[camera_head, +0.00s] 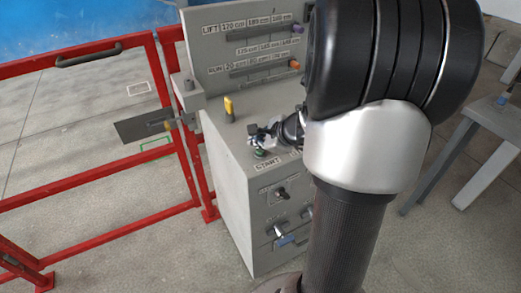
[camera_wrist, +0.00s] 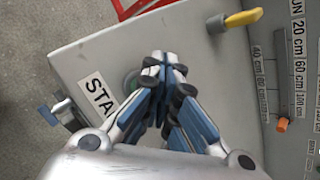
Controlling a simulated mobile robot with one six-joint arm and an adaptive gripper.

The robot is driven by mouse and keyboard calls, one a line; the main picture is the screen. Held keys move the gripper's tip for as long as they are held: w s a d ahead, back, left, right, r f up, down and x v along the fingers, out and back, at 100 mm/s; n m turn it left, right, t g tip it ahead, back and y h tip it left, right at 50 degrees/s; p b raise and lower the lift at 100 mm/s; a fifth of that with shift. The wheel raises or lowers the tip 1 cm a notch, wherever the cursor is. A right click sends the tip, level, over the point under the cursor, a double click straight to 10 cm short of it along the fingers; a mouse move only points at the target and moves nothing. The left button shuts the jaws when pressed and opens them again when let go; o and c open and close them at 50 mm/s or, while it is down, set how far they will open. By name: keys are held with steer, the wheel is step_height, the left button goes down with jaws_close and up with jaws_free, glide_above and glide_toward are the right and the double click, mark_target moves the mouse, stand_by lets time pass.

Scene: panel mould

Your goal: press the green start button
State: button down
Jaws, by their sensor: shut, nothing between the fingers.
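The green start button (camera_head: 260,153) sits on the flat top of the grey control cabinet, beside the START label (camera_head: 267,164). In the wrist view a greenish round edge of the button (camera_wrist: 132,79) shows next to the label (camera_wrist: 97,96); the rest is hidden behind the fingers. My gripper (camera_head: 256,139) is shut and empty, with its fingertips over the button's area. In the wrist view my gripper (camera_wrist: 165,67) has its fingertips together, pointing at the cabinet top. I cannot tell whether they touch the button.
A yellow lever (camera_head: 229,108) stands on the cabinet top, also in the wrist view (camera_wrist: 242,19). The upright panel behind has a purple knob (camera_head: 298,29) and an orange knob (camera_head: 295,65). A red fence (camera_head: 95,217) is at the left, a grey table (camera_head: 488,112) at the right.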

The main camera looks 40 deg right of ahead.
mark_target(258, 151)
steer(key=shift+f, duration=0.55)
stand_by(0.6)
steer(key=shift+r, duration=0.15)
steer(key=shift+r+p, duration=0.7)
steer(key=shift+r, duration=0.1)
step_height(258, 151, up, 5)
steer(key=p, duration=0.4)
steer(key=shift+r, duration=0.1)
stand_by(0.5)
